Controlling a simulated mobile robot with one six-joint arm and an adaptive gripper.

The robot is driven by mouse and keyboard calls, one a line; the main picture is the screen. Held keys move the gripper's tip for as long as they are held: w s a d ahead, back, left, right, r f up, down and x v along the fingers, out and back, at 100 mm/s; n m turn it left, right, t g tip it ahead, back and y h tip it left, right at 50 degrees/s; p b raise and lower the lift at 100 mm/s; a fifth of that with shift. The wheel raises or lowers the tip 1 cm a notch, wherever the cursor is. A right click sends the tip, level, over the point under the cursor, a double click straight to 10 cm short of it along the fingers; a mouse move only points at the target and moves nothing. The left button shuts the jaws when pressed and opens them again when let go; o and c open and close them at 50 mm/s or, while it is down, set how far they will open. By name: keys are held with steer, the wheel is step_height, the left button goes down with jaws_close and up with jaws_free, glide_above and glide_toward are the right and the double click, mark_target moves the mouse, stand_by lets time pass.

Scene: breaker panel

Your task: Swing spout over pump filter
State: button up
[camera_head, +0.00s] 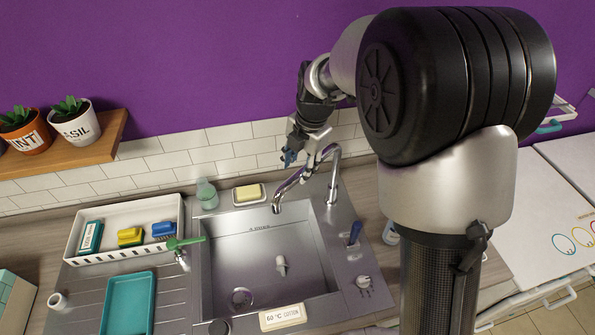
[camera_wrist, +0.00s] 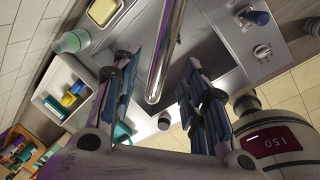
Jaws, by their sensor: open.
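The steel sink (camera_head: 212,262) has a blue-topped knob (camera_head: 355,232) on its right deck. A white tray (camera_head: 75,240) with sponges and brushes lies left. A soap bottle (camera_head: 207,193) and yellow soap (camera_head: 249,193) stand behind. A tiled wall (camera_head: 225,150) backs the counter.

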step_height(320, 180, up, 8)
steer(key=s+d, duration=0.1)
steer(key=shift+f, duration=0.15)
steer(key=shift+s, duration=0.1)
steer(key=s+d+f+m+t+b, duration=0.1)
steer(key=s+f+m+b, duration=0.3)
steer(key=s+m, duration=0.5)
steer(key=s+d+f+m+t+h+b, duration=0.1)
steer(key=s+d+f+m+b, duration=0.3)
steer(key=s+m+b, duration=0.3)
steer(key=s+d+f+m+t+b, duration=0.1)
steer(key=s+f+m+b, duration=0.3)
steer(key=s+m, duration=0.6)
steer(key=shift+s+d+m+h+b, duration=0.3)
steer(key=shift+s+d+b, duration=0.5)
steer(key=shift+s, duration=0.3)
